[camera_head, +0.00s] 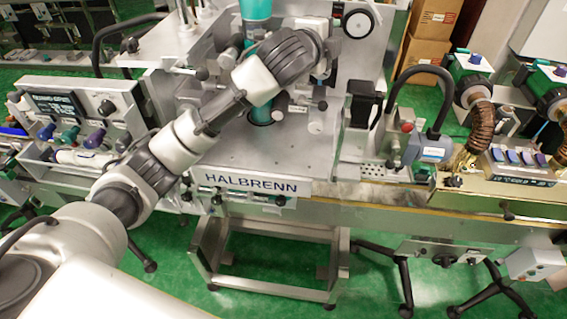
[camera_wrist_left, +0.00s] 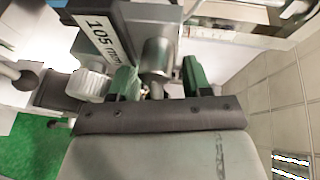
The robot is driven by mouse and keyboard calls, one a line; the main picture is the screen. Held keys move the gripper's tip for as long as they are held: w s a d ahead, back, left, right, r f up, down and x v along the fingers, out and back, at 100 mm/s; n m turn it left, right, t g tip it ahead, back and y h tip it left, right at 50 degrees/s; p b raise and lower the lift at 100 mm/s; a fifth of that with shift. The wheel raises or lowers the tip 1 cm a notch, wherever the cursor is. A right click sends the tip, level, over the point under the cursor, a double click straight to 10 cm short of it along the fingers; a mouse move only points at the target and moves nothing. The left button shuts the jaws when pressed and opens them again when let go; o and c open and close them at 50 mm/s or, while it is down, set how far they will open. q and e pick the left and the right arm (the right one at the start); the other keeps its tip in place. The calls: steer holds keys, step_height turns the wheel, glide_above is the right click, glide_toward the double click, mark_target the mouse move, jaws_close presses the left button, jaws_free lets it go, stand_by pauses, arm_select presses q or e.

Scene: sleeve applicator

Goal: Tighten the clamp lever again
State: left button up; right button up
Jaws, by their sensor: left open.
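My left gripper (camera_wrist_left: 158,82) is open, with its two green-padded fingers apart. A short grey metal cylinder (camera_wrist_left: 157,58) shows just beyond and between the fingertips; I cannot tell if they touch it. A lever with a dark ball knob (camera_wrist_left: 27,80) is at the left of the wrist view; I cannot tell if it is the clamp lever. In the head view my left arm reaches up to the machine's upper middle, and its wrist hides much of what lies there. My right gripper is not in view.
A plate marked 105 mm (camera_wrist_left: 103,38) and a white ribbed knob (camera_wrist_left: 90,84) are close to the left finger. The HALBRENN machine's metal deck (camera_head: 270,155) is mostly bare. A teal column (camera_head: 257,20) stands behind my arm. A control panel (camera_head: 85,105) is at the left.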

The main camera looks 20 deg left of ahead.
arm_select(q)
steer(key=s+a+n+b, duration=0.15)
steer(key=s+b, duration=0.35)
steer(key=s, duration=0.6)
steer(key=s+f+n+g, duration=0.2)
steer(key=s+f, duration=0.1)
steer(key=f, duration=0.5)
steer(key=s+a+f+n+g+y, duration=0.1)
steer(key=s+f+n, duration=0.2)
steer(key=f, duration=0.6)
steer(key=s+f+n+g, duration=0.2)
steer(key=s+f+n, duration=0.1)
steer(key=f, duration=0.5)
steer(key=shift+s+a+f+g, duration=0.15)
steer(key=shift+a+f+g, duration=0.1)
steer(key=shift+a+g, duration=0.1)
